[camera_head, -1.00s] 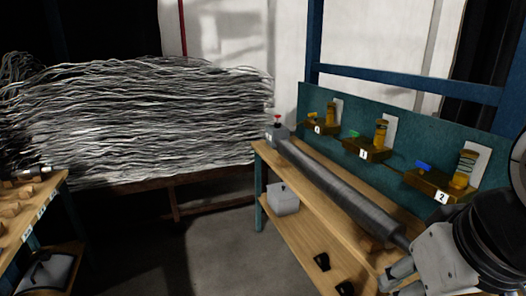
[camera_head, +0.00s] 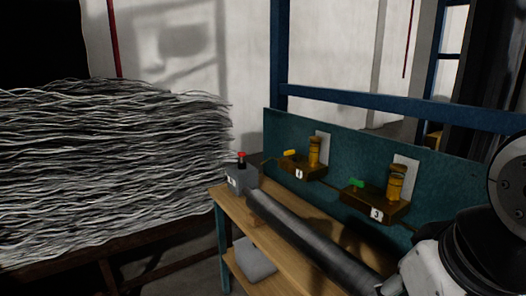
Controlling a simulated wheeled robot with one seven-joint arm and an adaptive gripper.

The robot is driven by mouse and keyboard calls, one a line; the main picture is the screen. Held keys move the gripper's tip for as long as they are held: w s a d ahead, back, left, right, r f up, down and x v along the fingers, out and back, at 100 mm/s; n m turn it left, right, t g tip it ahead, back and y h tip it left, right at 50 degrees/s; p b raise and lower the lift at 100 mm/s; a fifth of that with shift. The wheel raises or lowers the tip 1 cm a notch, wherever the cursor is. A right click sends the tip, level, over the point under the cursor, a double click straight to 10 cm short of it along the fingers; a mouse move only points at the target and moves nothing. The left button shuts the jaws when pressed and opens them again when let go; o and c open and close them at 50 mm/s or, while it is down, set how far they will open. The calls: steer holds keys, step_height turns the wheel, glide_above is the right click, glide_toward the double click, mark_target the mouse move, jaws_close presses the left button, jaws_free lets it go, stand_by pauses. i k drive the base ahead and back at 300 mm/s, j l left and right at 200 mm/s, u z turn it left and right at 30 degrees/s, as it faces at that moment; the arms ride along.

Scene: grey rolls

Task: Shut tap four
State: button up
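A brass tap with a yellow handle (camera_head: 290,153) stands on the teal back panel, with a small white number tag (camera_head: 298,174) that is too small to read surely. To its right is a brass tap with a green handle (camera_head: 356,183), tagged 3. I cannot tell which tap is number four. A grey box with a red-topped knob (camera_head: 241,157) sits at the left end of the bench; its tag is unreadable. My gripper (camera_head: 390,287) is at the lower right, partly cut off by the bottom edge, apart from both of these taps. Its fingers do not show clearly.
A blue frame (camera_head: 400,108) rises behind the panel. A large heap of grey strands (camera_head: 110,170) fills the left. A grey container (camera_head: 254,260) sits on the lower shelf.

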mark_target(288, 153)
steer(key=i+j+z, duration=0.15)
steer(key=i+j, duration=0.75)
steer(key=i+j+z, duration=0.1)
steer(key=i+j, duration=0.8)
steer(key=j, duration=0.1)
